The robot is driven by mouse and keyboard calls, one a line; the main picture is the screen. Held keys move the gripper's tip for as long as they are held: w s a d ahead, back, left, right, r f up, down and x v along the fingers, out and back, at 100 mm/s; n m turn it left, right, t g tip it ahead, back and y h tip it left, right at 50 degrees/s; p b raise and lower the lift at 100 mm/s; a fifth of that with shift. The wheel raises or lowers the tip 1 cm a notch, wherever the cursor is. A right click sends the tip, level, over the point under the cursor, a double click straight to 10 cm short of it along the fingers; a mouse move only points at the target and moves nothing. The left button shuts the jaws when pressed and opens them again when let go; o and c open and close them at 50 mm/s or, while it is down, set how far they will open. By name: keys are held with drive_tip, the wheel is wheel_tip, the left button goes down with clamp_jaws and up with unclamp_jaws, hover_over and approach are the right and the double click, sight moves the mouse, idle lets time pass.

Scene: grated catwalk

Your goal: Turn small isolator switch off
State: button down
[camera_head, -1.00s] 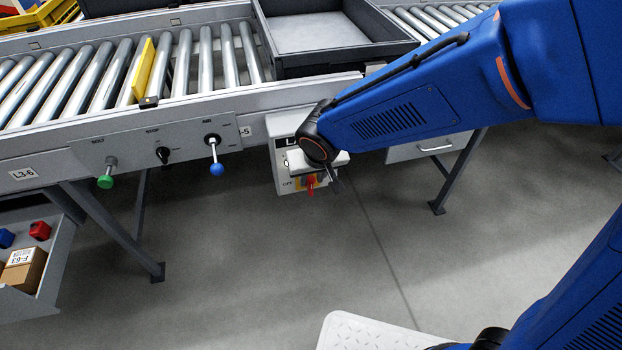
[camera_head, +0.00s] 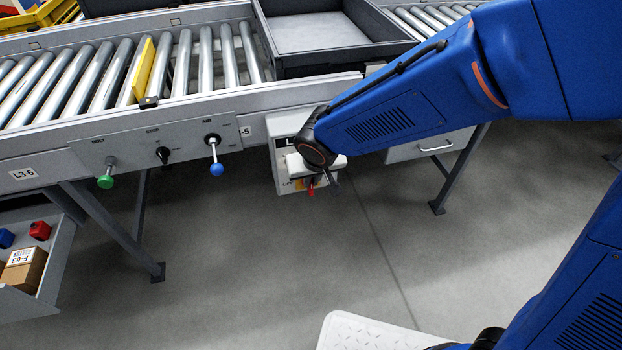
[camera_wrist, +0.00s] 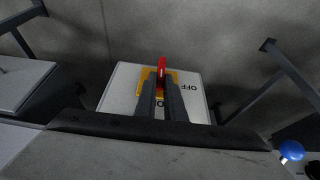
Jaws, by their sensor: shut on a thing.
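The small isolator switch is a light grey box (camera_head: 282,160) on the conveyor's side, with a red handle on a yellow plate (camera_wrist: 146,82). In the wrist view the red handle (camera_wrist: 161,68) stands between my gripper's fingertips (camera_wrist: 160,84), with its end showing beyond them. The word OFF is on the right of the box and other lettering is partly hidden behind the fingers. In the head view my gripper (camera_head: 321,184) is at the front of the box and covers much of it. The red handle shows just under it. My gripper is shut on the handle.
A panel left of the box carries a green-ended lever (camera_head: 106,181), a black knob (camera_head: 163,155) and a blue-ended lever (camera_head: 216,168). Rollers and a dark tray (camera_head: 340,60) lie above. Conveyor legs stand on both sides.

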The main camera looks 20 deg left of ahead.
drive_tip(key=shift+s+a, duration=0.1)
drive_tip(key=t+h, duration=0.1)
drive_tip(key=h, duration=0.1)
drive_tip(key=s+a+f+n+t+h, duration=0.1)
drive_tip(key=t+h, duration=0.1)
drive_tip(key=h, duration=0.1)
drive_tip(key=a+n+t+h, duration=0.1)
drive_tip(key=t+h, duration=0.1)
drive_tip(key=shift+s+a+f, duration=0.25)
drive_tip(key=shift+f, duration=0.05)
drive_tip(key=shift+s+a+f+n+t+h, duration=0.1)
drive_tip(key=shift+f+n+t+h, duration=0.3)
drive_tip(key=shift+t+h, duration=0.55)
drive_tip(key=shift+s+a+f+n+t+h, duration=0.15)
drive_tip(key=shift+f+n+t+h, duration=0.3)
drive_tip(key=shift+t+h, duration=0.45)
drive_tip(key=shift+a+f+n+t+h, duration=0.1)
drive_tip(key=shift+f+n+t+h, duration=0.3)
drive_tip(key=shift+t+h, duration=0.5)
drive_tip(key=c, duration=1.8)
unclamp_jaws()
drive_tip(key=shift+c, duration=0.2)
